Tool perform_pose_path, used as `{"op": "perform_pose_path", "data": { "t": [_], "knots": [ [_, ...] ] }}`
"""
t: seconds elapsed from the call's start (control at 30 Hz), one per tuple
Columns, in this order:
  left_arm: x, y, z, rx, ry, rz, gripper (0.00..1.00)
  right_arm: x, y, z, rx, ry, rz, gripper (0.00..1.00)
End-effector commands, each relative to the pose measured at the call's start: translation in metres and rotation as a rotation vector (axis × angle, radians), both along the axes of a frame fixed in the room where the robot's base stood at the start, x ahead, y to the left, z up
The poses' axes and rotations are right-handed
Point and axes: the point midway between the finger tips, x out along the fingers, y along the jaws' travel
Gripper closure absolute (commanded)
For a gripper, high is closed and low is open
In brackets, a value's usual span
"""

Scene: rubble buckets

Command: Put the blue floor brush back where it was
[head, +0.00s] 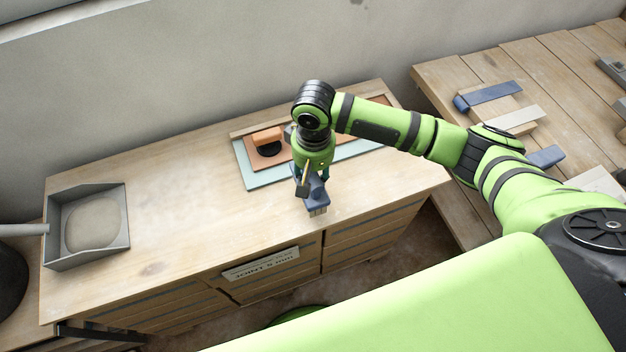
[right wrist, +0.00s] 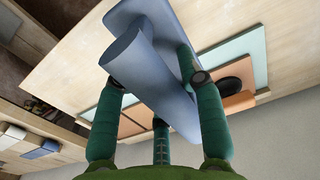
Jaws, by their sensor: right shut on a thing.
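The blue floor brush (head: 319,200) is in my right gripper (head: 310,172), near the front edge of the wooden cabinet top (head: 180,190). Its pale bristles point down; I cannot tell whether they touch the wood. In the right wrist view the smooth blue brush (right wrist: 180,100) lies between the green fingers of my right gripper (right wrist: 158,82), which are shut on it. Behind it is a light blue board (head: 243,168) with an orange board (head: 283,158) on it, partly hidden by my arm. My left gripper is not in view.
An orange-handled tool (head: 267,136) with a dark round patch lies on the orange board. A grey tray (head: 122,215) with a pale heap stands at the left end. A slatted table (head: 460,75) at right holds blue pieces and planks. The left-middle cabinet top is clear.

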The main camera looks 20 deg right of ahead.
Motion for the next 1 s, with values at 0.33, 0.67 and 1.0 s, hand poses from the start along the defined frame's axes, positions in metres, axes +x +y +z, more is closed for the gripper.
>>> {"op": "perform_pose_path", "data": {
  "t": [0.33, 0.67, 1.0],
  "knots": [
    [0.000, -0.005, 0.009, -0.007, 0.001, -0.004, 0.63, 0.000, 0.000, -0.039, -0.001, -0.001, 0.001, 0.92],
    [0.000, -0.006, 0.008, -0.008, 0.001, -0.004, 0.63, 0.000, 0.000, -0.042, -0.001, 0.000, 0.001, 0.92],
    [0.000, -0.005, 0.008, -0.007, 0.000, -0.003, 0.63, 0.000, 0.000, -0.043, -0.001, 0.000, 0.001, 0.38]
  ]
}}
